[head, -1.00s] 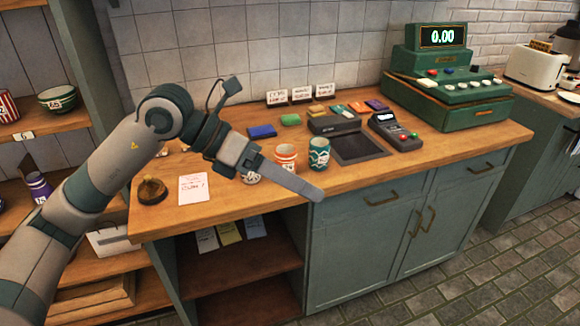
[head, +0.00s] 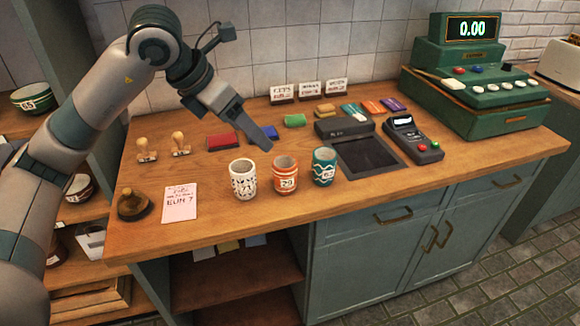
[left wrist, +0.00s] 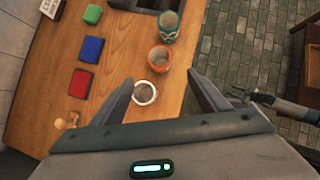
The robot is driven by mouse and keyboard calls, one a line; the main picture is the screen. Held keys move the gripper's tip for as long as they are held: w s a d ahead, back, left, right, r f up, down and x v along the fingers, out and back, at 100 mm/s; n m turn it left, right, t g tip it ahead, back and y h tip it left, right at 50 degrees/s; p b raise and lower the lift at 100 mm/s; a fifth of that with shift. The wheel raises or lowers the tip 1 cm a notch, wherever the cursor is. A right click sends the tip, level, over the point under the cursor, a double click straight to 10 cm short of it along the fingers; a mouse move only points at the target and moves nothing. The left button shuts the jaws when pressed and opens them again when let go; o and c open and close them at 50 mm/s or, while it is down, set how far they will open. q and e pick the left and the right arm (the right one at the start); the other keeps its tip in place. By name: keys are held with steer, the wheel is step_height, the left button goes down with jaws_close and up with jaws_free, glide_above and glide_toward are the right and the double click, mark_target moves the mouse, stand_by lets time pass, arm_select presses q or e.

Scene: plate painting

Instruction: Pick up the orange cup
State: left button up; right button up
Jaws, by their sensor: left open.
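The orange cup (head: 285,174) stands upright on the wooden counter, with a white band and a number tag, between a white patterned cup (head: 243,180) and a green cup (head: 323,167). My left gripper (head: 268,143) is above the counter, behind and above the orange cup, and holds nothing. In the left wrist view the jaws (left wrist: 160,88) are spread. There the orange cup (left wrist: 159,57) lies beyond the fingertips and the white cup (left wrist: 145,93) shows between the fingers. The green cup (left wrist: 169,27) is farther off.
Red, blue and green pads lie behind the cups. A card reader (head: 413,138) and green cash register (head: 475,85) stand to the right. Stamps, a bell (head: 133,206) and a pink note (head: 180,203) lie left. The counter's front strip is clear.

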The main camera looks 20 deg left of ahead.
arm_select(q)
steer(key=p, duration=0.3)
glide_toward(285, 165)
steer(key=shift+s+d+f, duration=0.25)
steer(key=shift+d+f, duration=0.85)
arm_select(e)
steer(key=s+d+f+g, duration=0.1)
steer(key=s+d+f, duration=0.1)
steer(key=s, duration=0.4)
arm_select(q)
steer(key=shift+w+d+f, duration=0.1)
steer(key=shift+f, duration=0.05)
steer(key=p+x, duration=0.2)
steer(key=x, duration=0.2)
steer(key=shift+w, duration=0.15)
steer(key=shift+w+d+f+p, duration=0.1)
steer(key=shift+f+p, duration=0.2)
arm_select(e)
steer(key=s+d+f+g+h, duration=0.1)
steer(key=s+d+g, duration=0.1)
steer(key=s, duration=0.6)
steer(key=shift+d+f+g, duration=0.3)
steer(key=shift+d+f, duration=0.1)
steer(key=shift+d, duration=0.3)
